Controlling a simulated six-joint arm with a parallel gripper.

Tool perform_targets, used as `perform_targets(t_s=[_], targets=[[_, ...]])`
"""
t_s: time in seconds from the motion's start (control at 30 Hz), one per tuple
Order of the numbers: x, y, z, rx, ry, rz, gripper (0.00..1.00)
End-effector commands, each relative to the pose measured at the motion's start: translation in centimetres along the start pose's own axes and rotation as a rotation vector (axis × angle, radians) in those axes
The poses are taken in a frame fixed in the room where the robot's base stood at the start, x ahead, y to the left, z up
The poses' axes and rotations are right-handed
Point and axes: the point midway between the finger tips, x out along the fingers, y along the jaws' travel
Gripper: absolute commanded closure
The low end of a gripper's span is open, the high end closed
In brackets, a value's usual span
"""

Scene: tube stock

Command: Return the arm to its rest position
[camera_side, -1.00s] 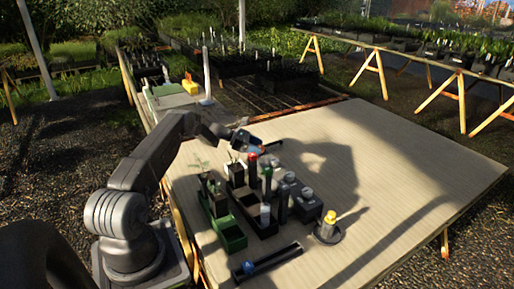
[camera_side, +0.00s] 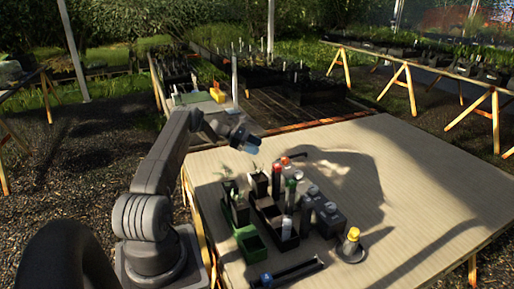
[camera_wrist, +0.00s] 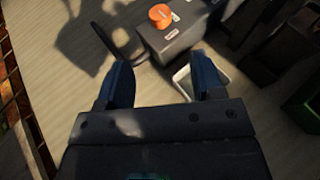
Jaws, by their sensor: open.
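My gripper (camera_side: 244,141) hangs in the air above the far left part of the table (camera_side: 420,185), open and with nothing seen between its fingers. In the wrist view my gripper (camera_wrist: 160,75) shows two dark blue fingers spread wide apart. Beyond them is a dark grey block (camera_wrist: 175,38) with an orange cap (camera_wrist: 160,15). A small white-rimmed square container (camera_wrist: 215,75) is partly hidden behind the right finger.
Below and right of the gripper stand a dark rack (camera_side: 268,212) with capped tubes, a green tray (camera_side: 250,243) and grey blocks (camera_side: 328,217). A yellow-capped item (camera_side: 352,238) stands in a round holder. The table's right side is clear.

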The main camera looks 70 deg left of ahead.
Motion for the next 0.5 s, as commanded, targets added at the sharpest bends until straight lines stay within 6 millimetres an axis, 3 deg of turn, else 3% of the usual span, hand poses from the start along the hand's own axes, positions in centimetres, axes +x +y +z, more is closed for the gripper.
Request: perform_targets(t_s=[0.13,0.23,0.37,0.5], targets=[[0.3,-0.1,0.7,0.016,0.009,-0.009,0.39],[1.4,-0.8,3.4,0.081,0.046,-0.047,0.39],[4.0,-3.4,9.6,0.249,0.138,-0.141,0.39],[6.9,-8.4,16.4,0.477,0.245,-0.264,0.39]])
